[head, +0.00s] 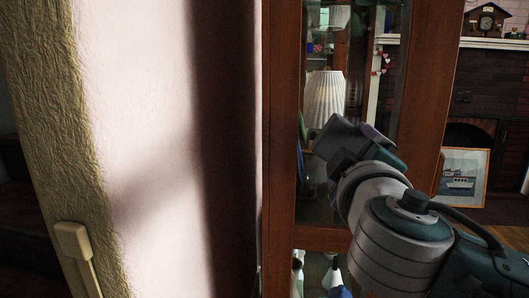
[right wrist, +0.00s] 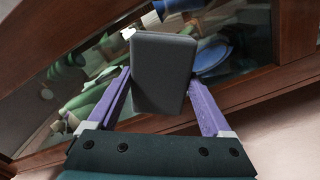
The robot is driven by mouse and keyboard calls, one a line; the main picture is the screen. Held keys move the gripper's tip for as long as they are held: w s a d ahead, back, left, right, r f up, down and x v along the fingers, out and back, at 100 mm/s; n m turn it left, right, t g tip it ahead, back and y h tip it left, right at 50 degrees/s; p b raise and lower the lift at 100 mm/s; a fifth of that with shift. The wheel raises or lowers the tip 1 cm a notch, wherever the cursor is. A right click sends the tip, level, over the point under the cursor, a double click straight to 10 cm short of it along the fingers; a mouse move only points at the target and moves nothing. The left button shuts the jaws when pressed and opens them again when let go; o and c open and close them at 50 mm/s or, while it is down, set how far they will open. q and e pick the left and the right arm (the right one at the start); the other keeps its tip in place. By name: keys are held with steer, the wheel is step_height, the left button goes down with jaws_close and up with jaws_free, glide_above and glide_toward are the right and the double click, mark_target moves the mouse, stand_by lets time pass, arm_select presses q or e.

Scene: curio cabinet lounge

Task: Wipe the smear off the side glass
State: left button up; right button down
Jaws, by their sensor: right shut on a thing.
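The side glass (head: 318,205) of the wooden cabinet stands right of the wall in the head view, and it fills much of the right wrist view (right wrist: 110,80). My right gripper (head: 352,140) is up close to this glass. In the right wrist view its purple fingers are shut on a dark grey block (right wrist: 163,72). The block is in front of the glass; I cannot tell whether it touches. I cannot make out a smear; the block and arm hide part of the pane. My left gripper is not in view.
Wooden posts (head: 281,130) frame the glass, with a pale wall (head: 150,120) on the left. A pleated lampshade (head: 325,98) shows through the pane. A framed ship picture (head: 462,178) and a brick fireplace (head: 478,100) are behind on the right.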

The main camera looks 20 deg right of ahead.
mark_target(352, 129)
steer(key=shift+w+d, duration=0.1)
steer(key=shift+w, duration=0.1)
stand_by(0.5)
steer(key=shift+b+x, duration=0.5)
steer(key=shift+x, duration=0.25)
step_height(352, 129, up, 3)
steer(key=p, duration=0.3)
steer(key=shift+r, duration=0.2)
steer(key=shift+r+p, duration=1.25)
steer(key=shift+r, duration=0.3)
steer(key=shift+r+p, duration=1.7)
steer(key=shift+r, duration=0.4)
steer(key=shift+f, duration=0.1)
